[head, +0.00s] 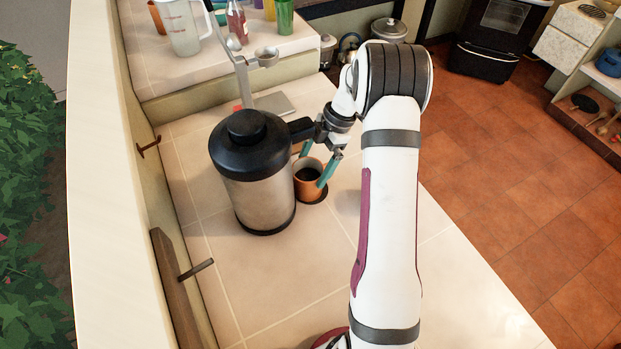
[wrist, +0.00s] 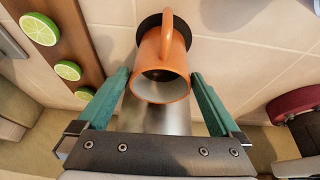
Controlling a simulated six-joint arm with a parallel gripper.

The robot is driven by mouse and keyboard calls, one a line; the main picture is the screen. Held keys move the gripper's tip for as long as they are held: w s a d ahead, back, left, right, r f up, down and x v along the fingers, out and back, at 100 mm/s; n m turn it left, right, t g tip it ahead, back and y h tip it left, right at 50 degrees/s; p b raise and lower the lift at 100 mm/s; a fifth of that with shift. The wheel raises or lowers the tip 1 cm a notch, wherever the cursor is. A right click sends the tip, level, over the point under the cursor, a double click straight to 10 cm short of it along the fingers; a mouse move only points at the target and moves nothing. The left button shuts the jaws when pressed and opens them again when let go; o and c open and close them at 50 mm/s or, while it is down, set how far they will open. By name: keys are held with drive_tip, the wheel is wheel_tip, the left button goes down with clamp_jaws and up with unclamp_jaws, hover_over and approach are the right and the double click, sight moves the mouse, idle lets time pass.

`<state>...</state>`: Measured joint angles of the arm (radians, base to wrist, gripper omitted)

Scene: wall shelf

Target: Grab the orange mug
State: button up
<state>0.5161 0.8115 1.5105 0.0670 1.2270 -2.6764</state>
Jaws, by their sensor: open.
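The orange mug (head: 308,184) stands upright on a small dark round coaster (head: 318,200) on the tiled counter, with dark contents or a dark interior. In the wrist view the mug (wrist: 162,78) lies between and just beyond the two green fingers of my gripper (wrist: 160,84), with its handle pointing to the far side. My gripper (head: 316,165) is open, with one finger on either side of the mug's near part. I cannot tell whether either finger touches it. The mug's far side is partly hidden in the head view by a finger.
A large steel canister with a black lid (head: 252,190) stands close left of the mug. A steel scale-like stand (head: 262,95) is behind it. A raised ledge holds a measuring jug (head: 180,28) and bottles. Counter in front is clear. Lime slices on a board (wrist: 68,70) show in the wrist view.

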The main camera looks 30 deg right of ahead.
sight(306, 179)
drive_tip(key=x, duration=0.5)
drive_tip(key=shift+s+a, duration=0.1)
drive_tip(key=shift+a, duration=0.05)
clamp_jaws()
